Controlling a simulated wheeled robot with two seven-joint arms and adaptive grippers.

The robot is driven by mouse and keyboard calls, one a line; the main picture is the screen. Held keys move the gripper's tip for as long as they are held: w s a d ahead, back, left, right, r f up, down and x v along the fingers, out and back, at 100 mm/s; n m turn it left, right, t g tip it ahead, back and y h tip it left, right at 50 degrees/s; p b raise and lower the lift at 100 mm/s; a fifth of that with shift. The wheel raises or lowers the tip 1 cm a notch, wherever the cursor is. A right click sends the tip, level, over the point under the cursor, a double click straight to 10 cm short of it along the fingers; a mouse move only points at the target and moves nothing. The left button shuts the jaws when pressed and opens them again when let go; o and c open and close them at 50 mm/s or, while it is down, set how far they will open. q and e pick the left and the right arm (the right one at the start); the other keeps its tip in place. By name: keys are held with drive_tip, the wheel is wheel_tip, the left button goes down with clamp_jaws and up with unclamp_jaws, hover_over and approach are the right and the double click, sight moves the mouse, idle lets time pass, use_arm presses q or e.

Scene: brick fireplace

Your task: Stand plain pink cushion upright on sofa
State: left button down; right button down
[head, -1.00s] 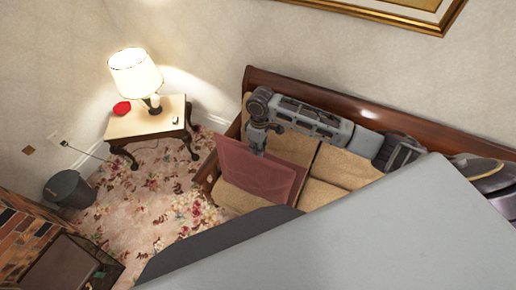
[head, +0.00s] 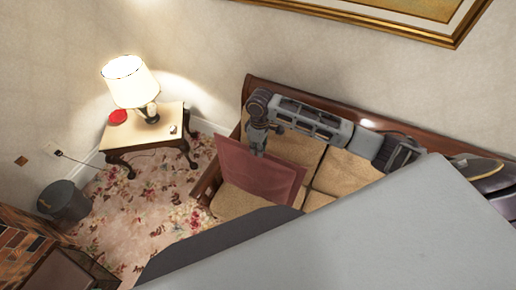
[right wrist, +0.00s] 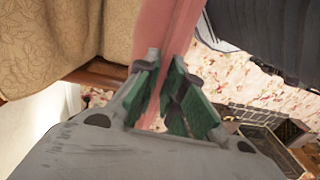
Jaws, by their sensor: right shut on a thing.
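The plain pink cushion (head: 262,178) is a flat, dusky pink square, tilted over the left end of the sofa (head: 335,172) in the head view. My right gripper (head: 258,150) is shut on its upper edge. In the right wrist view the green-padded fingers of this gripper (right wrist: 180,100) pinch a thin pink edge of the cushion (right wrist: 172,30). The sofa's tan patterned fabric (right wrist: 55,40) shows at the left there. I cannot tell whether the cushion's lower edge touches the seat. My left gripper is not in view.
A side table (head: 150,134) with a lit lamp (head: 130,82) and a red dish (head: 117,117) stands left of the sofa. A dark bin (head: 64,203) stands near the brick fireplace (head: 22,236). Flowered carpet (head: 150,205) is clear between. A large grey panel hides the lower right.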

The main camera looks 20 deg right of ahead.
drive_tip(key=shift+w, duration=0.15)
drive_tip(key=shift+w+d+f, duration=0.55)
drive_tip(key=shift+d+f, duration=0.1)
drive_tip(key=shift+f, duration=0.2)
drive_tip(key=shift+w+d+f, duration=0.5)
drive_tip(key=shift+d+f, duration=0.1)
drive_tip(key=shift+f, duration=0.3)
drive_tip(key=shift+w+d+f, duration=0.55)
drive_tip(key=shift+d+f, duration=0.1)
drive_tip(key=shift+f, duration=0.2)
drive_tip(key=w+d+f+g+y+b, duration=0.1)
drive_tip(key=w+d+f+b, duration=0.5)
drive_tip(key=b, duration=0.4)
drive_tip(key=shift+w+d+f, duration=0.35)
drive_tip(key=shift+d+f, duration=0.35)
drive_tip(key=shift+d, duration=0.05)
